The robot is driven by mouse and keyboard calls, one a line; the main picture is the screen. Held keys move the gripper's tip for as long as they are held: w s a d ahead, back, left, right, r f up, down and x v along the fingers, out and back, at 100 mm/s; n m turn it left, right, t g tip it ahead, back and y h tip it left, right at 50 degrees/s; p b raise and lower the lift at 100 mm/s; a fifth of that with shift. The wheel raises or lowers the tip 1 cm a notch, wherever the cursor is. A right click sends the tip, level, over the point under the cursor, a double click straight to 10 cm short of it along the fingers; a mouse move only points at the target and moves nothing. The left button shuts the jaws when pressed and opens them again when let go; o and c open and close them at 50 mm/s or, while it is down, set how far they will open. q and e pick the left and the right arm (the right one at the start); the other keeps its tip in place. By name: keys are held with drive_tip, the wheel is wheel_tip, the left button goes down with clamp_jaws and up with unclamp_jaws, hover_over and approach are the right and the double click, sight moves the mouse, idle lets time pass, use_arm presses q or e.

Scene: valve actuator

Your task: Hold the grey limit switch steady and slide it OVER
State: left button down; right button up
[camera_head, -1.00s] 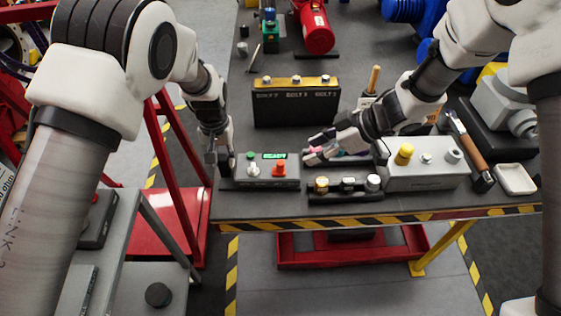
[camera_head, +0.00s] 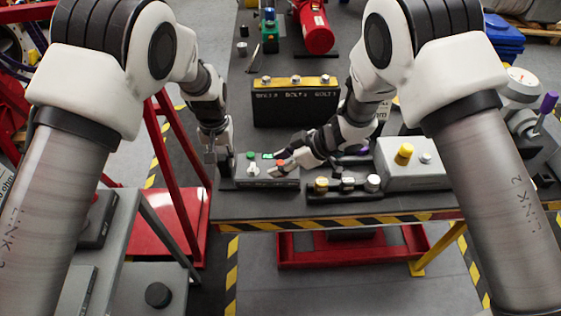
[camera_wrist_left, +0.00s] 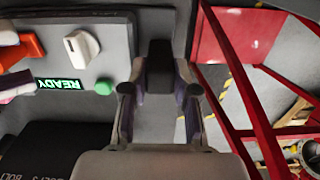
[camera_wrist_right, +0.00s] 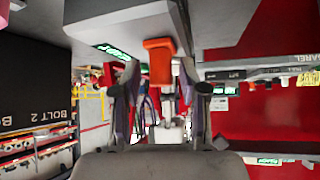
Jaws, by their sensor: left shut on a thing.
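The grey limit switch box (camera_head: 290,184) sits at the front left of the bench, with a lit READY display, a white knob (camera_head: 254,170), a green button and an orange slider (camera_head: 280,162). My left gripper (camera_head: 222,160) is shut on the box's left end; the left wrist view shows the box (camera_wrist_left: 118,45) beside its fingers (camera_wrist_left: 160,90). My right gripper (camera_head: 272,165) is at the orange slider from the right. In the right wrist view the slider (camera_wrist_right: 159,62) lies between its spread fingers (camera_wrist_right: 162,95); contact is unclear.
A block with three knobs (camera_head: 347,185) and a larger grey box with a yellow knob (camera_head: 415,170) stand to the right. A black bolt block (camera_head: 295,105) stands behind. Striped tape (camera_head: 350,223) marks the bench's front edge.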

sight(294, 172)
clamp_jaws()
drive_tip(key=shift+d, duration=1.8)
drive_tip(key=shift+o, duration=1.7)
unclamp_jaws()
drive_tip(key=shift+s+a, duration=0.1)
drive_tip(key=shift+r, duration=0.1)
drive_tip(key=v, duration=1.1)
drive_tip(key=shift+d+r, duration=0.25)
drive_tip(key=shift+d, duration=0.1)
